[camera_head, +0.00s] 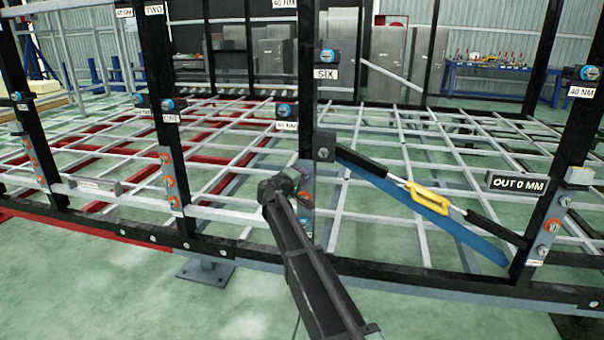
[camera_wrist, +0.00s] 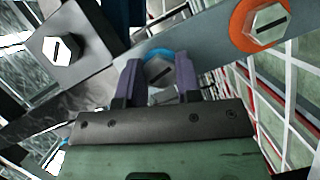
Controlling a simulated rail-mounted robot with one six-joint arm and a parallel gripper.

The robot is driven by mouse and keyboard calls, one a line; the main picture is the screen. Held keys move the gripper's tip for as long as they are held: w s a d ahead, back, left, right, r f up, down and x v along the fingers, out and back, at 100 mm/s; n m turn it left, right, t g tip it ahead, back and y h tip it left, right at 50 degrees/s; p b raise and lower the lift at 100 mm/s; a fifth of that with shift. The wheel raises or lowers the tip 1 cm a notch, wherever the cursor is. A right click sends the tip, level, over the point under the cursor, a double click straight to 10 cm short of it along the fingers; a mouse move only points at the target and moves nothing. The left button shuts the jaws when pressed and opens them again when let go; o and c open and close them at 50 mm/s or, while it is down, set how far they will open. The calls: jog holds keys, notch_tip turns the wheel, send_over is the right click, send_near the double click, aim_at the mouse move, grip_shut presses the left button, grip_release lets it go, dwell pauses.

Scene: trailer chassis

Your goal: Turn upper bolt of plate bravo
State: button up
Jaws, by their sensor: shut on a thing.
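A narrow grey plate (camera_head: 307,222) is on the dark post below the SIX label; no name "bravo" is readable on it. My gripper (camera_head: 294,180) reaches its upper part from the lower middle and hides the bolt there. In the wrist view my gripper (camera_wrist: 158,82) has its two purple-grey fingers closed on either side of a slotted hex bolt (camera_wrist: 160,70) with a blue ring. Another slotted bolt (camera_wrist: 268,22) with an orange ring shows farther along the plate (camera_wrist: 212,52), apart from the fingers.
A dark square block (camera_wrist: 75,45) with a large slotted bolt is close left of the fingers. A blue bar (camera_head: 440,220) with a yellow turnbuckle (camera_head: 425,197) slopes down to the right post, near an OUT 0 MM sign (camera_head: 516,184). The green floor (camera_head: 110,290) in front is clear.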

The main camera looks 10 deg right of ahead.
jog(key=shift+s+d+f+m+t+y+b, duration=0.1)
jog(key=shift+m+t+y+b, duration=0.3)
jog(key=shift+m+t+y, duration=2.35)
jog(key=shift+s+d+m+g+y+b, duration=0.1)
jog(key=shift+m+g+y+b, duration=0.6)
jog(key=shift+m, duration=4.5)
jog(key=shift+d+f+m+t+y+b, duration=0.1)
jog(key=shift+m+t+y, duration=0.85)
jog(key=shift+m+y, duration=2.25)
jog(key=shift+r+m+h, duration=0.1)
jog(key=shift+m+h, duration=0.65)
jog(key=shift+m, duration=0.1)
jog(key=o, duration=0.9)
